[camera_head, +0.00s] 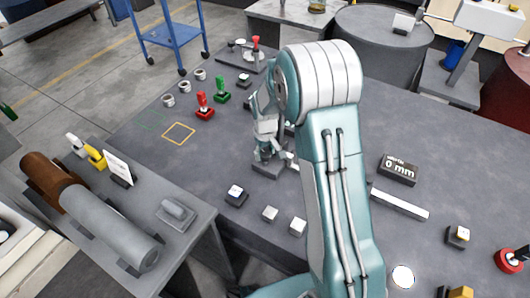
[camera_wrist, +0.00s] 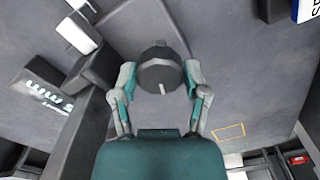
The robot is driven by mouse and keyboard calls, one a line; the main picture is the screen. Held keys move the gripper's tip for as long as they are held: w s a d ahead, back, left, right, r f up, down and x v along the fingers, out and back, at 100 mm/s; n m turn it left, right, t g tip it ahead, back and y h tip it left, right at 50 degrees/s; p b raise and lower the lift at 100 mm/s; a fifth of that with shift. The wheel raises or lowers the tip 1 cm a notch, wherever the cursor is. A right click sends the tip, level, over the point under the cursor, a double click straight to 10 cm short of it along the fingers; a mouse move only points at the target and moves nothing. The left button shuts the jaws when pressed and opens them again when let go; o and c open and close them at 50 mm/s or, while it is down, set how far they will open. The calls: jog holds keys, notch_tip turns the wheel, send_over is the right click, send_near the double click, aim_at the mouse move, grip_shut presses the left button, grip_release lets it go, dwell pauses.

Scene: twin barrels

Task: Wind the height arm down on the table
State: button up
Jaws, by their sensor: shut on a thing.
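My gripper (camera_head: 266,140) reaches down to the table, left of centre in the head view. In the wrist view my gripper (camera_wrist: 160,78) has its two fingers closed on either side of a dark round knob (camera_wrist: 158,58) with a pale mark on its face. The knob sits at a dark block on the grey table (camera_head: 330,225). A base block (camera_head: 268,169) shows below my fingers in the head view; my arm hides much of the mechanism. A black display (camera_head: 399,169) reads "0 mm". In the wrist view a dark post (camera_wrist: 70,140) stands to the left.
A red-handled device (camera_head: 204,107) and a green-handled one (camera_head: 221,90) stand behind a yellow outlined square (camera_head: 179,133). Small blocks, including a white-topped one (camera_head: 270,214), lie in front. A pale bar (camera_head: 399,204) lies right of my arm.

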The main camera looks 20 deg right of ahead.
aim_at(264, 152)
jog(key=o, duration=1.1)
jog(key=shift+w, duration=0.1)
jog(key=shift+o, duration=0.2)
jog(key=shift+a, duration=0.1)
notch_tip(264, 152, up, 12)
jog(key=shift+f, duration=0.1)
